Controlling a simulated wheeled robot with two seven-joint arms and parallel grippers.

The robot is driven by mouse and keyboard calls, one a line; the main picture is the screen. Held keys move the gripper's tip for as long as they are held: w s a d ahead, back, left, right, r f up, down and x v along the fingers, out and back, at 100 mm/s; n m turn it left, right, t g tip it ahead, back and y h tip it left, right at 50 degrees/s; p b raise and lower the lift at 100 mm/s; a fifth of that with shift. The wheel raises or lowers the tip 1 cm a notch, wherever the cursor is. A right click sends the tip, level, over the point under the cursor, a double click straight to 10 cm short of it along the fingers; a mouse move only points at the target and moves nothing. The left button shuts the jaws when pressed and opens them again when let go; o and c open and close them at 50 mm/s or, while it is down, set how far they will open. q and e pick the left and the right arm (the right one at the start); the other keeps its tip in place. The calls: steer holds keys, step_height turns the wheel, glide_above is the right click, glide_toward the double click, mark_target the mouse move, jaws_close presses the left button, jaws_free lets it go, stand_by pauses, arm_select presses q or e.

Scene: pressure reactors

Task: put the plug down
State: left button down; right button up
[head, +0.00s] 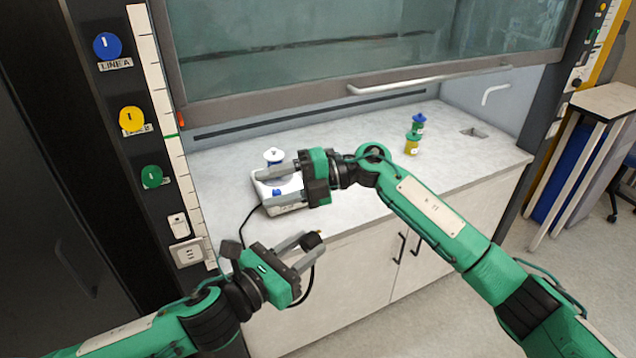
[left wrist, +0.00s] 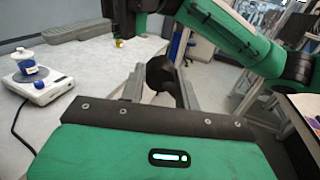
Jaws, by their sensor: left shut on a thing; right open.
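The dark plug (head: 312,240) is held between the fingers of my left gripper (head: 308,245), in front of the worktop's front edge and clear of it. In the left wrist view the plug (left wrist: 160,73) shows as a black shape between the two grey fingers. A black cable hangs below the plug, and a cable also runs from the white device (head: 291,208). My right gripper (head: 262,188) is open, with its fingers in front of the device in the head view. Nothing shows held in it.
A blue-and-white vessel (left wrist: 27,63) stands on the device. A wall socket (head: 188,252) is on the left panel, below coloured knobs. The worktop between device and bottles is partly covered by my right arm.

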steer(key=s+d+r+n+h, duration=0.1)
steer(key=s+r+n+h, duration=0.35)
steer(key=s+h, duration=0.2)
steer(key=n+t+h, duration=0.2)
steer(key=t+h, duration=0.4)
steer(key=h, duration=0.2)
glide_toward(310, 236)
steer(key=f, duration=0.6)
steer(key=a+f, duration=0.1)
steer(key=f, duration=0.2)
steer(key=shift+w+f, duration=0.25)
steer(key=shift+w, duration=0.05)
steer(key=c, duration=1.1)
arm_select(q)
steer(key=c, duration=0.9)
jaws_free()
